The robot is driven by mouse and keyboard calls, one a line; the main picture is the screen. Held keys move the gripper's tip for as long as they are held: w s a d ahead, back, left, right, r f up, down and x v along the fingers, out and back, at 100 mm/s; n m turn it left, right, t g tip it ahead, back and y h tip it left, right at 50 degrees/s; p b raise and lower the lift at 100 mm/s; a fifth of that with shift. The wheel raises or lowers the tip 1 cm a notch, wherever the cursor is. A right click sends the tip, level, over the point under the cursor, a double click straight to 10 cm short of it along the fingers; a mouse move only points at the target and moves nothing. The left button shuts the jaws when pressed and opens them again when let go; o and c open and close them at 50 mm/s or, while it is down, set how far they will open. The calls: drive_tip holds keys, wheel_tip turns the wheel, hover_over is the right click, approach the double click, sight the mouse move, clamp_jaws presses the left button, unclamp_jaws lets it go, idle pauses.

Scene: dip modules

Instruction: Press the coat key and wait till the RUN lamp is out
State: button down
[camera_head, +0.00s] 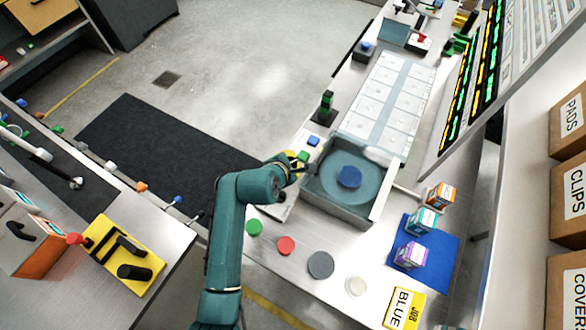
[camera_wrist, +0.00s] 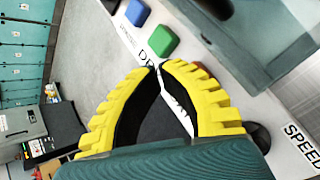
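My gripper (camera_head: 292,160) is over the control strip at the near left edge of the grey coater box (camera_head: 336,207). In the wrist view its yellow fingers (camera_wrist: 158,68) meet at the tips, with nothing seen between them. A green key (camera_wrist: 165,42) lies just beyond the tips, beside a label partly hidden after "DR". A blue key (camera_wrist: 137,12) is farther off. Both show in the head view, green (camera_head: 303,156) and blue (camera_head: 313,140). A bit of red shows behind the right finger. I cannot read a coat label or make out a RUN lamp.
A blue disc (camera_head: 349,177) sits in the coater's round bowl. A dark post with a green top (camera_head: 327,104) stands behind the keys. A dark knob (camera_wrist: 257,135) is near the "SPEED" label. Coloured discs lie in front, and boxes stand on a blue mat (camera_head: 437,245).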

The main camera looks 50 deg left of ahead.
wheel_tip(320, 180, up, 4)
drive_tip(key=p, duration=0.3)
drive_tip(key=shift+r+p, duration=0.1)
drive_tip(key=shift+p, duration=0.25)
idle(0.4)
